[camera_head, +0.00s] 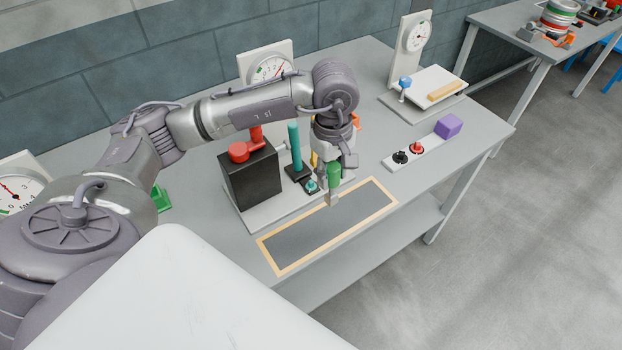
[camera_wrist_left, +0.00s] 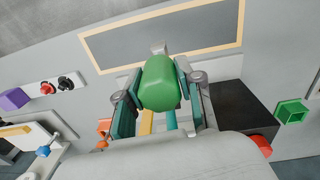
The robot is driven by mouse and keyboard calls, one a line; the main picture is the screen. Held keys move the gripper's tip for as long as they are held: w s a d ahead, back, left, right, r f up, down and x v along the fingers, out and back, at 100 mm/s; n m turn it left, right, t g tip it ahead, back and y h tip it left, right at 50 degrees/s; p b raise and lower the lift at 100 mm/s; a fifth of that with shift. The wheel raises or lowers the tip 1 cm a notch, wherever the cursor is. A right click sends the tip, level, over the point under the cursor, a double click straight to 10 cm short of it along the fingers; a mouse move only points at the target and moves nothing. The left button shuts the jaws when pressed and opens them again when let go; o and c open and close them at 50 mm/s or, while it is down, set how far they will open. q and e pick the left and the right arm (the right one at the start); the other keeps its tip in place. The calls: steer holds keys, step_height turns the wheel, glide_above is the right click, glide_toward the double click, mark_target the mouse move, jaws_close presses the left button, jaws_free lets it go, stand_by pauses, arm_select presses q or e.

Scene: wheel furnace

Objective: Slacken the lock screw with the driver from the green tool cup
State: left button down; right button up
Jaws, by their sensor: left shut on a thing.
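My left gripper (camera_head: 333,162) is shut on the green handle of the driver (camera_head: 334,174). The handle also shows between the finger pads in the left wrist view (camera_wrist_left: 160,84). The driver's grey end hangs over the back edge area of a dark mat, apart from the fixture. The green tool cup (camera_wrist_left: 291,111) stands beyond the black block in the wrist view; in the head view it is partly hidden behind my arm (camera_head: 161,198). A small teal-topped part (camera_head: 311,186) sits on the fixture left of the driver; I cannot tell whether it is the lock screw. My right gripper is out of view.
The fixture carries a black block (camera_head: 250,177) with a red handle and a teal post (camera_head: 294,146). The tan-bordered dark mat (camera_head: 300,239) lies in front, empty. A strip with black and red knobs (camera_head: 430,152) and a purple cube (camera_head: 448,126) are to the right.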

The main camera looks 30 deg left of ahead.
arm_select(q)
steer(key=w+a+f+n+p, duration=0.1)
steer(key=w+a+f+n, duration=0.1)
steer(key=n, duration=0.6)
steer(key=w+a+f+n+p, duration=0.1)
steer(key=w+a+f+n, duration=0.1)
steer(key=w+a+n, duration=0.2)
steer(key=a+n, duration=0.3)
steer(key=n, duration=0.2)
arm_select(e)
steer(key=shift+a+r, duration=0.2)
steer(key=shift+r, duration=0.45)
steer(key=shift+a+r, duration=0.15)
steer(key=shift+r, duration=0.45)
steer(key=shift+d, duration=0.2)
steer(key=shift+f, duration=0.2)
arm_select(q)
steer(key=shift+f+b, duration=0.1)
steer(key=shift+b, duration=0.2)
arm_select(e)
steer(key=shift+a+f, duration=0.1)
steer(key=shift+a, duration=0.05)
arm_select(q)
steer(key=shift+a+f+b, duration=0.1)
steer(key=shift+f+b, duration=0.55)
steer(key=shift+f, duration=0.1)
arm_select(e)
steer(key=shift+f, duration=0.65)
